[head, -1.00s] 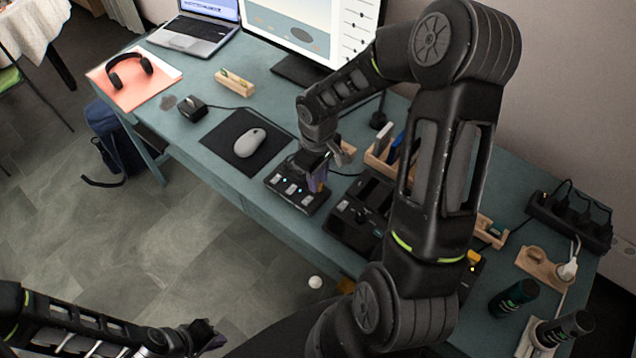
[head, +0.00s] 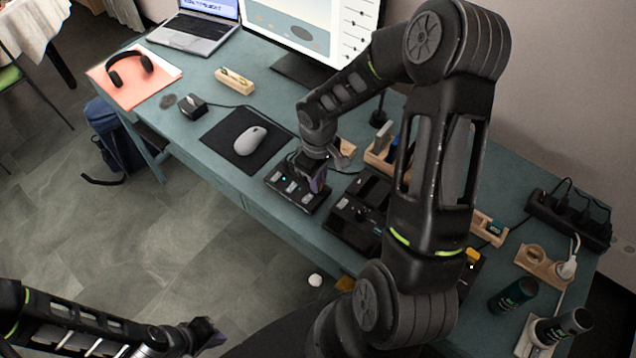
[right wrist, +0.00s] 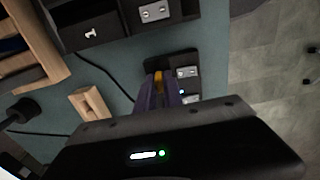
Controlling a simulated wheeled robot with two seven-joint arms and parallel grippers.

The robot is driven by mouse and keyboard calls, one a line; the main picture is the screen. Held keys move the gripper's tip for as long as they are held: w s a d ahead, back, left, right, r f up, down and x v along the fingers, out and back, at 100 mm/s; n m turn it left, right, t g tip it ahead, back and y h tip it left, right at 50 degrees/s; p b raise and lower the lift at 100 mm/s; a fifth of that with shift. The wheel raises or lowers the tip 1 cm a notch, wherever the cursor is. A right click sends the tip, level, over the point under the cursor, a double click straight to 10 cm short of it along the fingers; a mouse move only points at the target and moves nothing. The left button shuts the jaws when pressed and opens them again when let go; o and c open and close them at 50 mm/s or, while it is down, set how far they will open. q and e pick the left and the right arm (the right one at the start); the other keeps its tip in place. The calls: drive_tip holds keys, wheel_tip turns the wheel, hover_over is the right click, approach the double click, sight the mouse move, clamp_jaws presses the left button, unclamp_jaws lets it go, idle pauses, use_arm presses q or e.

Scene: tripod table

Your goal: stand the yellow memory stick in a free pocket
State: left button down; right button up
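The yellow memory stick (right wrist: 158,77) shows as a small yellow patch between the purple fingertips of my right gripper (right wrist: 158,92) in the right wrist view. The fingers look shut on it, over the black hub (right wrist: 187,72) with its pale metal plates. In the head view my right gripper (head: 317,182) is at the right part of this hub (head: 285,184) and hides the stick. A wooden rack with pockets (head: 377,160) stands behind, partly hidden by my arm; it also shows in the right wrist view (right wrist: 45,42). My left gripper (head: 208,335) is low at the left, off the table, its fingers unclear.
A black box (head: 350,215) stands right of the hub. A mouse (head: 250,141) on a dark mat is to the left. A small wooden block (right wrist: 90,103) lies near the rack. Cables cross the teal table. Bottles (head: 512,296) stand at the right.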

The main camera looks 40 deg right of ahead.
clamp_jaws()
wheel_tip(320, 180, up, 10)
drive_tip(key=shift+b, duration=0.5)
drive_tip(key=shift+w+a, duration=0.1)
idle(0.5)
drive_tip(key=w+a+r+m, duration=0.3)
drive_tip(key=w+a, duration=0.7)
drive_tip(key=a, duration=0.2)
drive_tip(key=shift+r, duration=0.35)
drive_tip(key=shift+w+a, duration=0.1)
drive_tip(key=shift+w, duration=0.05)
